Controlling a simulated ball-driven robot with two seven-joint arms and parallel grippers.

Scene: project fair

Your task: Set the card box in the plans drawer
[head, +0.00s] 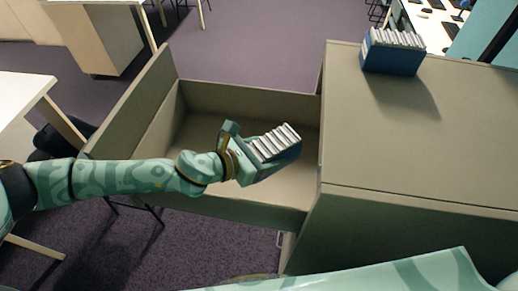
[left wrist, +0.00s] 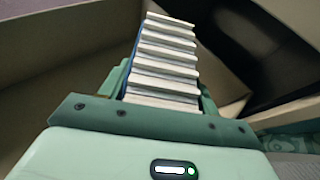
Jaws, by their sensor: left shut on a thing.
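My left gripper (head: 236,158) is shut on a blue card box (head: 279,168) with a row of pale cards standing in it. The gripper and box are above the open drawer (head: 200,118), inside its outline in the head view, and the box looks tilted. In the left wrist view the cards (left wrist: 165,62) stick out beyond the gripper (left wrist: 155,108); its fingertips are mostly hidden. The drawer is pulled out to the left of the cabinet and its visible floor is empty. I cannot tell the exact gap between box and drawer floor. My right gripper is not in view.
A second blue card box (head: 392,58) stands on the cabinet top (head: 430,140) near its back edge. A white table (head: 22,98) is at the left, close to the drawer's outer end. Purple carpet (head: 240,45) lies open behind the drawer.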

